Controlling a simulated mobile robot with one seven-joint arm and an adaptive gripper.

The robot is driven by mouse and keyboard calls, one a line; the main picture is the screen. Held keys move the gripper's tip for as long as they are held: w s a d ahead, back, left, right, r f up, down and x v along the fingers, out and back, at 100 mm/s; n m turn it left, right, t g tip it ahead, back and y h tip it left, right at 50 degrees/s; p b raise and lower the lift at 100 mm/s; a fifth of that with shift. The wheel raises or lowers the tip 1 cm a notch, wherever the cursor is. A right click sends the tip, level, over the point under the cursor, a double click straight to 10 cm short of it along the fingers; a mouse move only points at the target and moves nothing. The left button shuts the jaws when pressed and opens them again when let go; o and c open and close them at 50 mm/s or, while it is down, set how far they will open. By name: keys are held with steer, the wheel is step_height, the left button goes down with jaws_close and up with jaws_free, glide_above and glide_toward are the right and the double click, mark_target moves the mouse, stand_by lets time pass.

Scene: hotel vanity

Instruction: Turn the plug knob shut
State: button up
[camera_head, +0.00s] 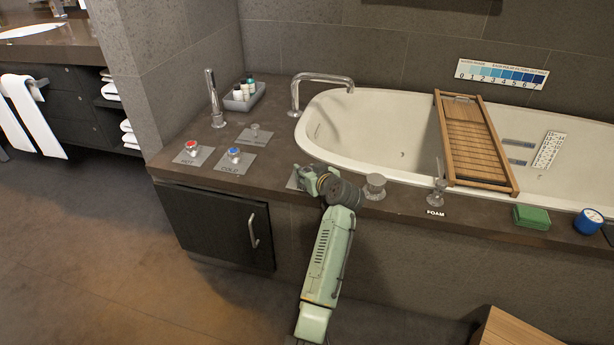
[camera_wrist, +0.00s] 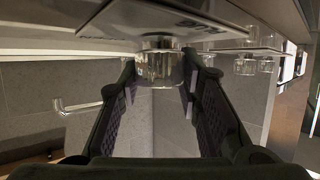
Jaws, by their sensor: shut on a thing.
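My gripper (camera_head: 308,177) is at the tub's front deck, left of a round knob. In the wrist view my gripper (camera_wrist: 158,78) has one finger on each side of a shiny clear-and-metal knob (camera_wrist: 158,60) and is shut on it. The knob sits on a pale plate (camera_wrist: 165,22). In the head view my gripper hides the knob, and only the left edge of its plate (camera_head: 292,183) shows. The knob's turned position cannot be told.
A red hot knob (camera_head: 191,146) and blue cold knob (camera_head: 234,153) stand to the left. A round knob (camera_head: 375,186) and the foam fixture (camera_head: 436,193) stand to the right. The bathtub (camera_head: 380,125) lies behind. A wooden tray (camera_head: 475,145) spans it.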

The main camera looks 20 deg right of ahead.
steer(key=shift+d+n+g+y+b, duration=0.15)
steer(key=shift+n+g+y+b, duration=0.25)
steer(key=shift+n+y+b, duration=0.75)
steer(key=shift+y, duration=0.35)
steer(key=o, duration=1.2)
steer(key=v, duration=1.2)
